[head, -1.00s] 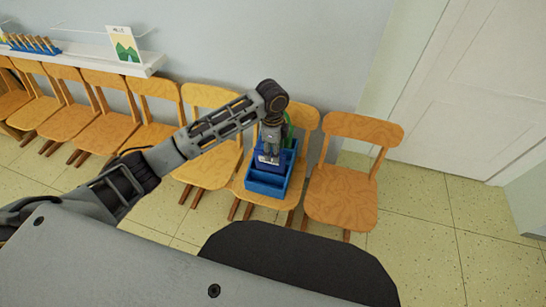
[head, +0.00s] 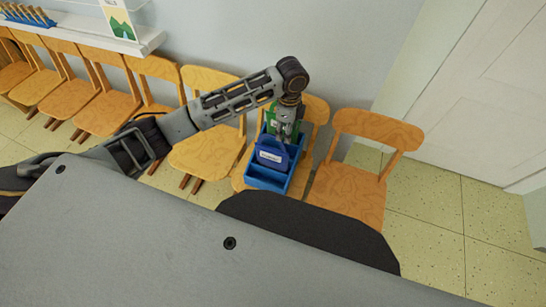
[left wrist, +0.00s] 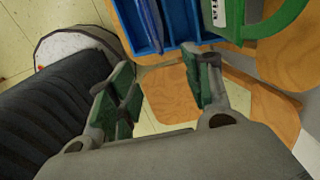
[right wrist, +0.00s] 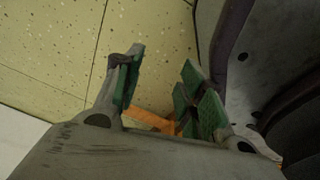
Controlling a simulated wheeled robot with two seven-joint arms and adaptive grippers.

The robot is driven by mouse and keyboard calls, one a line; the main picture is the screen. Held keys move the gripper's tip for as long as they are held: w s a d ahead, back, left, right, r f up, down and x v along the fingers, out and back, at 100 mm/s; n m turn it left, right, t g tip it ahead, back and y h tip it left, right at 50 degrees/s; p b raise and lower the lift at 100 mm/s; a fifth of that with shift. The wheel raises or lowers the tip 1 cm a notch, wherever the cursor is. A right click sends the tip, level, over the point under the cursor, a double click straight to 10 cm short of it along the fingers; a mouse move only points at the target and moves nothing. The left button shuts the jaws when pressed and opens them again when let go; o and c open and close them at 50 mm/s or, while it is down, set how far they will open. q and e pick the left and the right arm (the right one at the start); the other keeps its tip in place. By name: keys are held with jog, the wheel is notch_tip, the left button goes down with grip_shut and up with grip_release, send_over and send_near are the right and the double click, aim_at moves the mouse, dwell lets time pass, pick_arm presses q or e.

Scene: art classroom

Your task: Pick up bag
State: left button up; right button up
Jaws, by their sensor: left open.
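A blue caddy (head: 268,179) with compartments stands on a wooden chair near the middle of the head view. A blue piece with a white label (head: 271,156) and a green item (head: 270,118) show at it; which of these is the bag I cannot tell. My left gripper (head: 286,132) hangs over the caddy beside the green item and partly hides it. In the left wrist view the left gripper (left wrist: 160,62) is open and empty. The blue caddy (left wrist: 183,22) and a curved green piece (left wrist: 275,22) lie past its fingers. My right gripper (right wrist: 162,60) is open and empty.
A row of wooden chairs lines the wall, with one chair (head: 348,190) right of the caddy. A white shelf (head: 90,38) holds a poster (head: 118,20). A white door (head: 485,90) is at the right. The tiled floor at the right (head: 435,225) is clear.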

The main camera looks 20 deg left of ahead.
pick_arm(q)
jog(key=shift+s, duration=0.1)
jog(key=b, duration=0.1)
send_over(285, 153)
notch_tip(285, 153, down, 8)
jog(key=shift+a+r, duration=0.1)
jog(key=shift+f, duration=0.4)
pick_arm(e)
jog(key=shift+w+a+r, duration=0.2)
jog(key=shift+w+a, duration=0.5)
jog(key=shift+a, duration=0.1)
